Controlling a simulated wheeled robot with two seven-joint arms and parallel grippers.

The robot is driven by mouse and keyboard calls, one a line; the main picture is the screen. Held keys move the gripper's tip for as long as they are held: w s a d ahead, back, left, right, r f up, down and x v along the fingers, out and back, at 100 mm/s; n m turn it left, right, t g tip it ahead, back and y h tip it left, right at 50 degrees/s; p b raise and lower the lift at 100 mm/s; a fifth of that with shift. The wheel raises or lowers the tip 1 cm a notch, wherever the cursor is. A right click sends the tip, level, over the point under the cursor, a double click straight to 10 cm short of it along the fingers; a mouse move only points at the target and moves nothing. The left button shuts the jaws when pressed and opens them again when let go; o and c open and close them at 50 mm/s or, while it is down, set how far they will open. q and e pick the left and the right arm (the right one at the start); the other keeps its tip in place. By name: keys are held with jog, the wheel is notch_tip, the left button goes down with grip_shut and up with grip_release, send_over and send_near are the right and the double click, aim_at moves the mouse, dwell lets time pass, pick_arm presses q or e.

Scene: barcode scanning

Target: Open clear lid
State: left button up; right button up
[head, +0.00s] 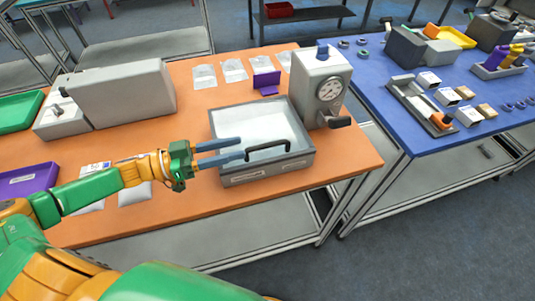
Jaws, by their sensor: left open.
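A grey box (268,173) with a clear lid (262,124) sits on the orange table. The lid looks closed, with a black handle (268,148) near its front edge. My left gripper (241,149) reaches in from the left, its two blue-grey fingers apart and pointing at the left end of the handle. The fingertips are near or at the handle; I cannot tell whether they touch it. My right gripper is not in view.
A grey device with a dial (330,90) stands close behind the box's right side. A large grey machine (122,93), a purple tray (28,183) and a purple holder (266,82) are on the orange table (192,214). A blue table (405,133) with several items is at right.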

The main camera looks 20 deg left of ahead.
aim_at(253, 149)
pick_arm(q)
jog(key=shift+f+b, duration=0.4)
jog(key=shift+f, duration=0.45)
jog(key=shift+d, duration=0.1)
jog(key=p+x, duration=0.2)
jog(key=x, duration=0.5)
jog(key=shift+w+r, duration=0.1)
grip_shut()
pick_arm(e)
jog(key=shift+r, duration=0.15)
